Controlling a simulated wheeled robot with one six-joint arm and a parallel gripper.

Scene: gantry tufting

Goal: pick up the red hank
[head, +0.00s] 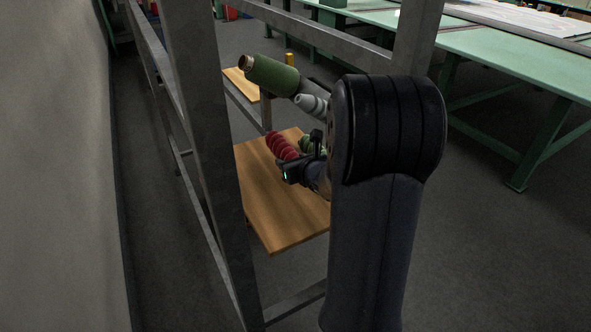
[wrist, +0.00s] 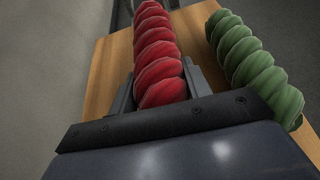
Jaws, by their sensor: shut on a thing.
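The red hank (head: 281,146) is a twisted, rope-like bundle over the wooden board in the head view. It also shows in the wrist view (wrist: 158,56), running away from me between the jaws. My gripper (wrist: 160,88) is shut on the red hank, with one grey finger on each side of it. In the head view my gripper (head: 296,168) is at the near end of the hank, partly hidden behind my arm. I cannot tell whether the hank touches the board.
A green hank (wrist: 250,62) lies close on the right, on the wooden board (head: 275,222). Grey metal frame posts (head: 212,140) stand around the board. A green cone (head: 270,75) and a grey cone (head: 310,104) are above it. Green tables (head: 500,62) stand behind on the right.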

